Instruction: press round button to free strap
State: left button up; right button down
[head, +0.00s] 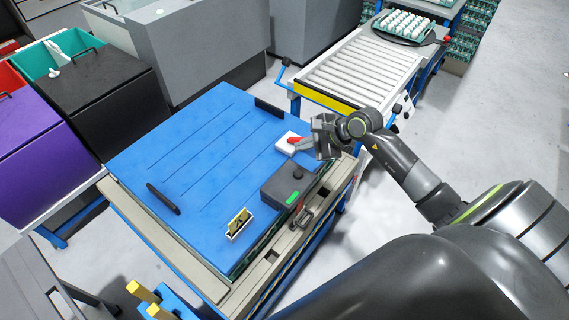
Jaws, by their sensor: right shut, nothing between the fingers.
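A white box (286,150) with a red top part lies near the right edge of the blue lid (215,125). My right gripper (303,146) is shut and empty, with its tips at the red part; I cannot tell whether they touch it. A dark grey box (279,190) with a round black knob (298,172) and a green patch sits closer to me on the lid's edge. Below it, a dark and red latch-like part (301,220) is on the side of the stack; I cannot make out a strap clearly. My left gripper is out of view.
Black and purple bins (32,155) stand at the left. A roller conveyor (357,66) and an egg tray (410,38) are at the back right. Floor at the right is free.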

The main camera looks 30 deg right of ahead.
aim_at(302, 174)
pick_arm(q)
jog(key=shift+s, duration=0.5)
pick_arm(e)
jog(key=shift+s+d, duration=0.1)
jog(key=shift+s, duration=0.05)
